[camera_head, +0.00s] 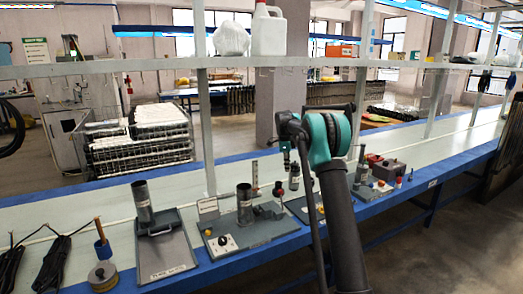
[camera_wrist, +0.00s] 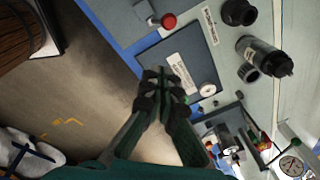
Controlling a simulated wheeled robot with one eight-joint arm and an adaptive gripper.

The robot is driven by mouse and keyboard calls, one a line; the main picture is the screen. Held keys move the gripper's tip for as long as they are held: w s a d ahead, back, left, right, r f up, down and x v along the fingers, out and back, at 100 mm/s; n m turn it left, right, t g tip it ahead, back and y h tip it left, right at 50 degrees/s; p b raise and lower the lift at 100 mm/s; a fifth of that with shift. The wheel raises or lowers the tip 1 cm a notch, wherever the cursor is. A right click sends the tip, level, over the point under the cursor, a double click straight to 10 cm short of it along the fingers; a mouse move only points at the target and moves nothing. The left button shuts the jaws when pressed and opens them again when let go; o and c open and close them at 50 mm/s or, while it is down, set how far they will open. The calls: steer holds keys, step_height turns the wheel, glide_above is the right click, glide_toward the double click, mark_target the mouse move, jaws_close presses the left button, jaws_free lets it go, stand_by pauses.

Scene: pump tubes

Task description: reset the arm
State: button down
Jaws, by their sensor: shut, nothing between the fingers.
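My gripper (camera_wrist: 165,98) is shut and empty in the wrist view. Its dark fingertips meet in front of a grey plate with a white label (camera_wrist: 184,75), apparently above the bench's near edge. In the head view my arm rises in front of the bench, and the fingers cannot be made out. A dark grey tube (camera_head: 143,201) stands in a holder on the left base plate (camera_head: 168,262). A second grey tube (camera_head: 244,205) stands on the middle base plate (camera_head: 262,232). A black cylinder (camera_wrist: 262,55) shows beyond the fingers in the wrist view.
Black cables (camera_head: 52,262) and a round weight (camera_head: 103,277) are at the left. An overhead shelf (camera_head: 100,67) runs above. The floor in front is open.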

steer(key=s+d+r+n+t, duration=0.15)
steer(key=s+n, duration=0.45)
steer(key=s, duration=0.7)
steer(key=s+d+n, duration=0.2)
steer(key=s+n, duration=0.3)
steer(key=s, duration=0.7)
steer(key=s+f+n, duration=0.3)
steer(key=s+f, duration=0.1)
steer(key=s, duration=0.5)
steer(key=s+d+f+n+t, duration=0.1)
steer(key=s+f+n, duration=0.2)
steer(key=s, duration=0.7)
steer(key=s+f+n+y, duration=0.1)
steer(key=s+f+n, duration=0.3)
steer(key=s, duration=0.6)
steer(key=shift+d+f+t, duration=0.3)
steer(key=shift+f+t, duration=0.05)
